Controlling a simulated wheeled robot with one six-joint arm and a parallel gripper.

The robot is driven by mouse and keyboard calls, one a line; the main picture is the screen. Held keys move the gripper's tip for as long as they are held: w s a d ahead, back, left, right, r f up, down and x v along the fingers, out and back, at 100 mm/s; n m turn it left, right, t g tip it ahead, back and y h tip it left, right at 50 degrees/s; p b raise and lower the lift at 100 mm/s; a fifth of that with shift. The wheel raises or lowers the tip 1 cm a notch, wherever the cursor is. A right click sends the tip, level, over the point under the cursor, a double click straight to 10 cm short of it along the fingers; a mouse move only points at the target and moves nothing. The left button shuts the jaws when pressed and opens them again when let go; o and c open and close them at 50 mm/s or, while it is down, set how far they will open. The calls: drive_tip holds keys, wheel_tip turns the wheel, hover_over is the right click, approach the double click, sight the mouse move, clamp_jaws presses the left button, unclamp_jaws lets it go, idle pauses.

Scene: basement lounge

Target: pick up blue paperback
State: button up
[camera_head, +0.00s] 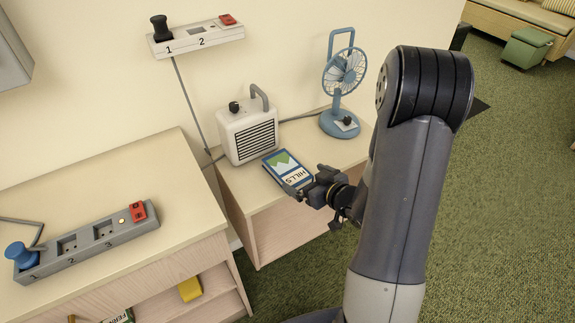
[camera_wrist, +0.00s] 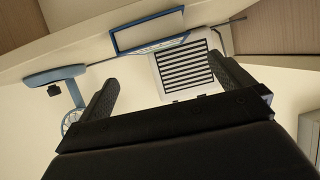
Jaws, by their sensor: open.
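The blue paperback (camera_head: 284,165), with a green and white picture and the title HILLS, lies flat on the small pale wooden side table (camera_head: 234,186). My gripper (camera_head: 306,190) is at the book's near end, low over the table's front edge. In the wrist view, which looks upside down, the blue paperback (camera_wrist: 148,31) shows its blue edges and pale page block ahead of my fingers. My gripper (camera_wrist: 165,85) is open there, its two dark fingers apart with nothing between them. In the head view the gripper hides the book's near corner.
A white heater (camera_head: 250,134) stands behind the book and a blue fan (camera_head: 342,90) behind it to the right. A desk (camera_head: 110,200) with a grey power strip (camera_head: 85,243) is at left. Another strip (camera_head: 195,40) is on the wall. Green carpet is open at right.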

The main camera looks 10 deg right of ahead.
sight(288, 169)
drive_tip(key=x, duration=0.9)
drive_tip(key=shift+f, duration=0.3)
drive_tip(key=c, duration=1)
